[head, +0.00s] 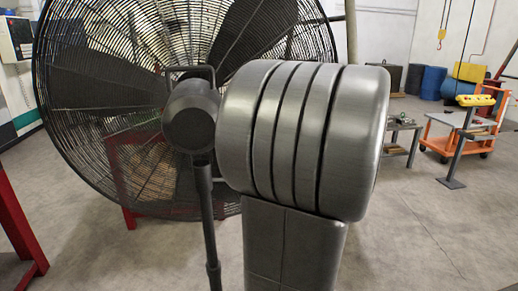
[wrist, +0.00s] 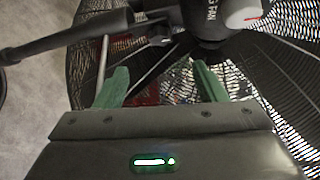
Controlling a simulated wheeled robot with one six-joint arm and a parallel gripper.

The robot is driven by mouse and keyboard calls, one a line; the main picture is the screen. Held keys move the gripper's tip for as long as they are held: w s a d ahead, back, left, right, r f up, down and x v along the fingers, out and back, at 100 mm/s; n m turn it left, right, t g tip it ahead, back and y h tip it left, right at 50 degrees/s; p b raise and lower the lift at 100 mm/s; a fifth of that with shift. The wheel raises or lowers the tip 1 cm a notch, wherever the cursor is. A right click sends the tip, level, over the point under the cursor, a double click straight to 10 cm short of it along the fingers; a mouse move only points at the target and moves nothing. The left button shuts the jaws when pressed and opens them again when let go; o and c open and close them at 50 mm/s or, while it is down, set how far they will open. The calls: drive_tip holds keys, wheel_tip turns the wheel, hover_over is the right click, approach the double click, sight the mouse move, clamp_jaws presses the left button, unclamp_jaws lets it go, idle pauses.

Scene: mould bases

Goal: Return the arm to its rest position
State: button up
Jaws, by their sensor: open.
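My gripper (wrist: 160,85) shows in the wrist view with two green fingers spread wide apart and nothing held between them. The large black fan (head: 95,75) fills the left and middle of the head view. In the wrist view the fan's dark motor housing (wrist: 207,25) and wire cage lie beyond the fingers. I cannot tell how far the fingertips are from the cage. My gripper is not seen in the head view, where a large grey metal part of my arm blocks the centre.
A red frame (head: 22,235) stands at the left edge. At the right are an orange cart (head: 445,147), a dark post with a yellow top (head: 462,145) and a low metal table (head: 400,135). Blue barrels (head: 432,83) stand far back. The floor at front right is clear.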

idle(0.3)
drive_tip(key=p+x, duration=0.2)
drive_tip(key=x, duration=1.1)
drive_tip(key=shift+w+a, duration=0.15)
drive_tip(key=shift+a, duration=0.15)
drive_tip(key=shift+p, duration=0.4)
